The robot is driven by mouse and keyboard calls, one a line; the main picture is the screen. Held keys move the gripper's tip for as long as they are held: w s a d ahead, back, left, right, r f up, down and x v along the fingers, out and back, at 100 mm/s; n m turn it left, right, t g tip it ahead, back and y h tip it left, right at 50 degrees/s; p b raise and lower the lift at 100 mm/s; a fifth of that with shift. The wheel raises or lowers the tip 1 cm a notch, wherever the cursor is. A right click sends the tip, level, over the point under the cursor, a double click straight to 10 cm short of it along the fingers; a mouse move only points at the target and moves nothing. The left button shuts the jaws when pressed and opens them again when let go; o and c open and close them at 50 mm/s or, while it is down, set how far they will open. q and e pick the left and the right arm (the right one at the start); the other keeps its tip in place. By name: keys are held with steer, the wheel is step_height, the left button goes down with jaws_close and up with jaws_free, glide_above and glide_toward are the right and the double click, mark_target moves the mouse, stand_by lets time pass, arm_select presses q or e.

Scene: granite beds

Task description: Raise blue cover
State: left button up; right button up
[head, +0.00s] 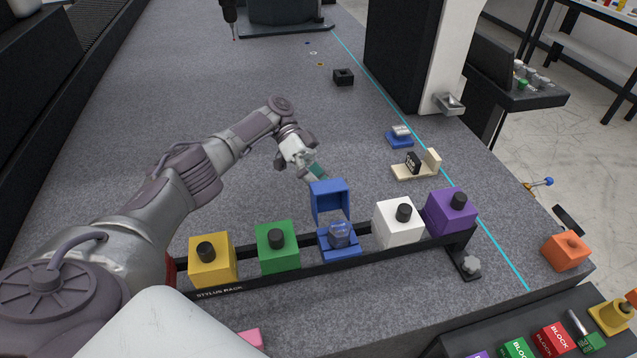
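The blue cover (330,188) is a hollow box, raised and tipped back, with its open side facing me. It stands above and behind a blue base (341,252) in the black rack (300,268). A clear, bluish faceted piece (339,233) sits on the base, uncovered. My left gripper (316,172) is just behind the cover's top edge, with a green part at its tip. Its fingers are small and partly hidden, so I cannot tell whether they touch or grip the cover. My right gripper is not in view.
Yellow (212,265), green (278,252), white (398,227) and purple (448,216) blocks with black knobs flank the blue one. An orange block (566,251) sits near the right edge. A wooden holder (415,165) stands behind. The grey bed beyond is mostly free.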

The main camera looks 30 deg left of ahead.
arm_select(q)
steer(key=shift+w+d+f, duration=0.1)
steer(key=shift+d+f, duration=0.05)
steer(key=shift+f, duration=0.05)
steer(key=shift+r, duration=0.25)
step_height(320, 180, up, 10)
steer(key=shift+f, duration=0.1)
steer(key=shift+c, duration=0.2)
